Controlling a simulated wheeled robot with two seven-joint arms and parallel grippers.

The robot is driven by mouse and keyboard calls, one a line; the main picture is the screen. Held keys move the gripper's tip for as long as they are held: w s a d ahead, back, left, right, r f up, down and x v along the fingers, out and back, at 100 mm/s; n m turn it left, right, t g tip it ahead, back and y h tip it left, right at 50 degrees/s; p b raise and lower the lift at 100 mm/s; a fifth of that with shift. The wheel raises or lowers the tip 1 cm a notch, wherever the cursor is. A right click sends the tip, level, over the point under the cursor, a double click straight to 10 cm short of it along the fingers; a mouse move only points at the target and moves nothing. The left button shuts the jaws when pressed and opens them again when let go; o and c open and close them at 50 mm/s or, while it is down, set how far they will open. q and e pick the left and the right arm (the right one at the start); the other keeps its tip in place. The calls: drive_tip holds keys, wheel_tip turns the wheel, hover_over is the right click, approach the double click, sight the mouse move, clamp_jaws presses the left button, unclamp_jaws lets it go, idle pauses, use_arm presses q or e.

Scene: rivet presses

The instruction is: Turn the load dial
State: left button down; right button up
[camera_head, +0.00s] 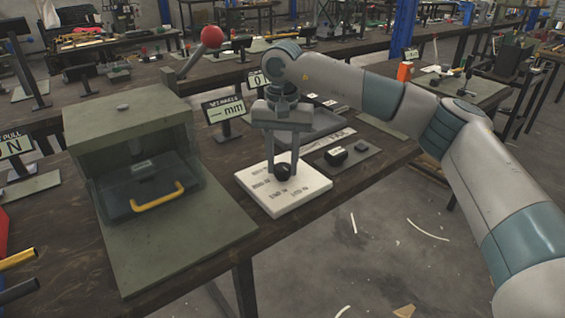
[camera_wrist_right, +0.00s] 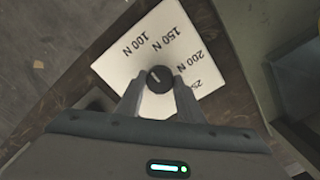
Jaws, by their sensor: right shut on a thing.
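The load dial is a small dark round knob (camera_head: 283,172) on a white plate (camera_head: 262,203) lying on the bench. The plate carries printed force marks. In the right wrist view the dark knob (camera_wrist_right: 159,79) shows a light pointer line, and the plate (camera_wrist_right: 119,67) reads 100 N, 150 N, 200 N and a partly hidden mark starting with 25. My right gripper (camera_head: 284,168) comes down from above and is shut on the knob, one finger on each side. In the wrist view its fingertips (camera_wrist_right: 159,84) flank the knob.
A green press (camera_head: 130,115) with a yellow-handled drawer (camera_head: 150,201) and red-ball lever (camera_head: 211,37) stands left of the plate. Floor is open beyond the bench's front edge.

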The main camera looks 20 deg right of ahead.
sight(283, 166)
idle(0.4)
drive_tip(key=o, duration=1.1)
wheel_tip(283, 166, up, 17)
drive_tip(key=shift+r, duration=0.2)
